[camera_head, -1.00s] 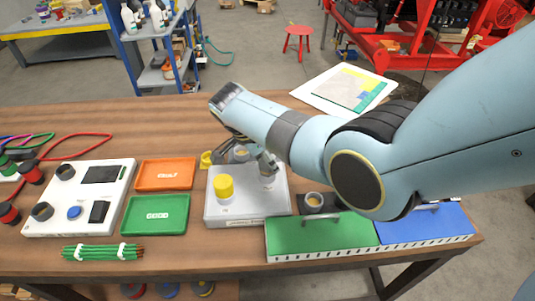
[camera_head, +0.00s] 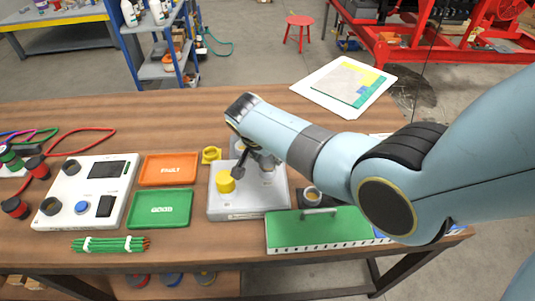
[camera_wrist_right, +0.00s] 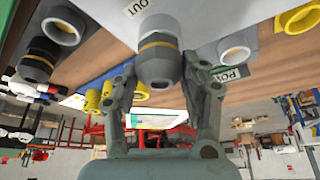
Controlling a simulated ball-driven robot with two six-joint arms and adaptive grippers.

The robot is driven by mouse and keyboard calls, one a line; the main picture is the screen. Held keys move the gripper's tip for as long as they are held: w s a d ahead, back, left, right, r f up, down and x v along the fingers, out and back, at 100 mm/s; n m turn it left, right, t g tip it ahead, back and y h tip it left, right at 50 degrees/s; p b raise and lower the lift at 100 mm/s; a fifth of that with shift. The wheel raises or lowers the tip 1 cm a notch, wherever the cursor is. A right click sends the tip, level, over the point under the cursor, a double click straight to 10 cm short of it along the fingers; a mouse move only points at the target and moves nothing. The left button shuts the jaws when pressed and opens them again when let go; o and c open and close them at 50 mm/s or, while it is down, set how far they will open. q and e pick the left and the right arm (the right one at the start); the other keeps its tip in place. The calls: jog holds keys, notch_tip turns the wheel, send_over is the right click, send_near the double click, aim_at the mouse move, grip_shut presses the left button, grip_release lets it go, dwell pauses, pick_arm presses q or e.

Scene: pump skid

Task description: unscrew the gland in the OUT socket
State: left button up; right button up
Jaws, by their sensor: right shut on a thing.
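The grey gland (camera_wrist_right: 158,68) with a gold band is upside down in the right wrist view, lined up with a light grey socket (camera_wrist_right: 158,25) beside the OUT label (camera_wrist_right: 137,8). My right gripper (camera_wrist_right: 160,74) has a finger on each side of the gland and is shut on it. In the head view this gripper (camera_head: 254,162) is over the back of the grey box (camera_head: 245,207), and the arm hides most of the gland. Whether the thread is still engaged cannot be told. My left gripper is not in view.
An orange tray (camera_head: 168,169) and a green tray (camera_head: 160,209) lie to the left. A green panel (camera_head: 320,232) is at front right.

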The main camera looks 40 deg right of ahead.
jog(key=o, duration=1.2)
